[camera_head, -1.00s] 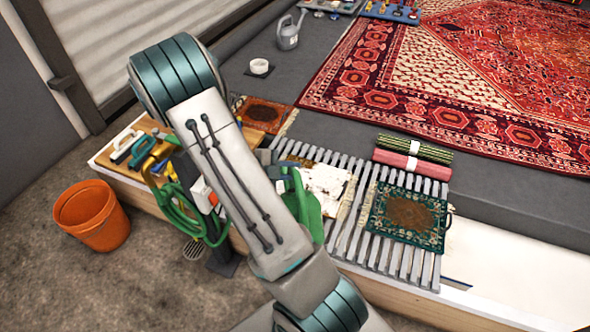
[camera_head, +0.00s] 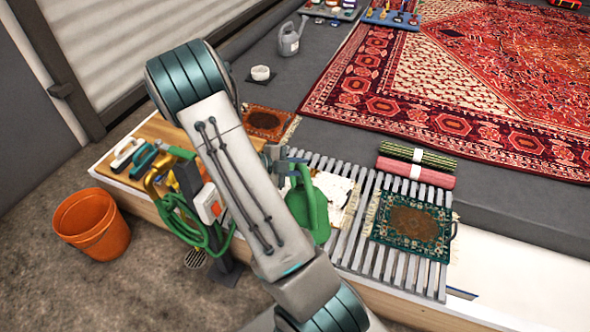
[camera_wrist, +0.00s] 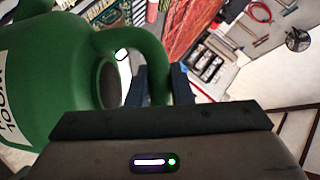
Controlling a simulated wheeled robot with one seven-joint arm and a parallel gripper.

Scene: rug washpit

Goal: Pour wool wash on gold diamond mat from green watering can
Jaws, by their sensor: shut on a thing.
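The green watering can (camera_head: 314,207) is held by my gripper (camera_head: 277,156) over the slatted rack, partly hidden behind my arm. In the wrist view the can (camera_wrist: 70,75) fills the left side, with part of a white label showing. My gripper (camera_wrist: 160,80) is shut on its curved handle. A pale mat (camera_head: 340,192) with dark blotches and fringes lies on the slats, partly hidden by the can. A dark green mat (camera_head: 412,228) with a brown centre lies to its right. I cannot tell which mat has a gold diamond. No liquid is seen leaving the can.
Rolled mats, green (camera_head: 418,156) and red (camera_head: 415,172), lie behind the slatted rack (camera_head: 352,250). A small orange-red mat (camera_head: 268,122) lies behind my arm. A hose (camera_head: 190,225) and brushes (camera_head: 128,152) are at left. An orange bucket (camera_head: 92,225) stands on the floor.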

